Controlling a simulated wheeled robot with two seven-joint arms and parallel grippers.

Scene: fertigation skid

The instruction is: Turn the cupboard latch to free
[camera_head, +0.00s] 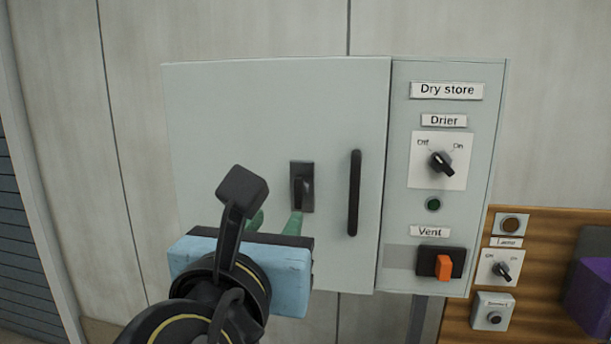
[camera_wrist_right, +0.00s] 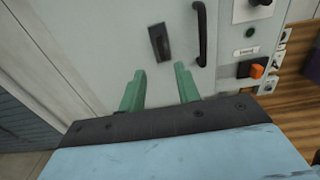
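The cupboard latch (camera_head: 301,187) is a dark plate with a black lever on the pale grey cupboard door (camera_head: 240,110), left of the door handle. The lever looks upright. The latch also shows in the right wrist view (camera_wrist_right: 159,42), above and beyond the fingers. My right gripper (camera_head: 275,222) has green fingers and a blue body, just below and left of the latch in the head view. In the right wrist view its two fingers (camera_wrist_right: 160,85) stand apart with nothing between them. They look clear of the latch. My left gripper is not in view.
A black vertical handle (camera_head: 354,193) is right of the latch. The side panel has a Drier knob (camera_head: 440,162), a green lamp (camera_head: 433,204) and an orange Vent switch (camera_head: 443,266). A wooden board (camera_head: 465,315) with controls is at lower right.

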